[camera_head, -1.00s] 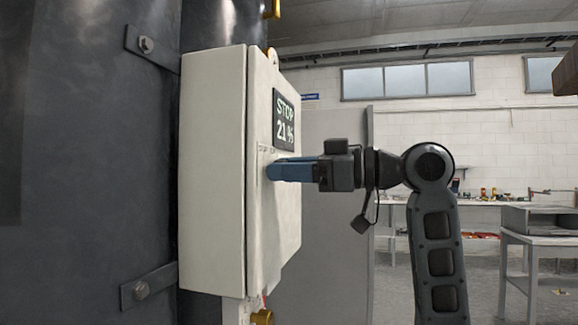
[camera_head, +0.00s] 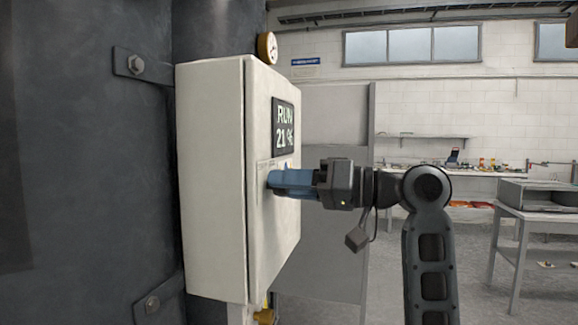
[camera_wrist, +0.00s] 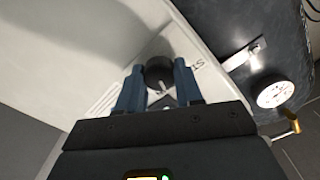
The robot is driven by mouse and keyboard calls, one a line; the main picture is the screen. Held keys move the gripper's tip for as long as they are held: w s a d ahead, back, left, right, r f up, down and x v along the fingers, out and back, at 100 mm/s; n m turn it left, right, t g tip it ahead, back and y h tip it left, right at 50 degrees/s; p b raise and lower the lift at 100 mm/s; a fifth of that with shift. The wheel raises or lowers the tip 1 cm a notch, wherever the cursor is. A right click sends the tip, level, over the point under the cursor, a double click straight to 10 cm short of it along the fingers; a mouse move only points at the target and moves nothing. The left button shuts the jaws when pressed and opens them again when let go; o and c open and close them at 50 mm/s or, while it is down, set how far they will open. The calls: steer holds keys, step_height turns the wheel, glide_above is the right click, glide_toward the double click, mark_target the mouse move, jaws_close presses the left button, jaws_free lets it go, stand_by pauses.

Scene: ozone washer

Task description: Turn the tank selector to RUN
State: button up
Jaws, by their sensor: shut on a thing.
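The tank selector is a round black knob (camera_wrist: 158,72) with a pale pointer mark, on the front of a white control box (camera_head: 213,170). The box's display (camera_head: 284,126) reads RUN and 21 %. My gripper (camera_head: 272,180) is at the box front below the display, its blue fingers pointing at the panel. In the wrist view the two blue fingers (camera_wrist: 158,84) stand on either side of the knob, shut on it. In the head view the fingers hide the knob. Part of the lettering by the knob shows in the wrist view; the rest is hidden.
The box is mounted against a large dark tank (camera_head: 85,170) with bolted brackets. A round gauge (camera_head: 267,47) sits above the box. A grey panel (camera_head: 335,215) stands behind it. A grey table (camera_head: 530,210) and a workbench are farther back at right.

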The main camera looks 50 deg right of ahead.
steer(key=shift+r+m+p, duration=0.25)
steer(key=shift+m+p, duration=0.5)
steer(key=shift+m, duration=0.05)
steer(key=shift+d+f, duration=0.1)
steer(key=o, duration=1)
steer(key=shift+f, duration=0.1)
steer(key=shift+o, duration=0.2)
steer(key=b+v, duration=0.1)
steer(key=v, duration=0.6)
steer(key=shift+s, duration=0.35)
steer(key=shift+d, duration=0.1)
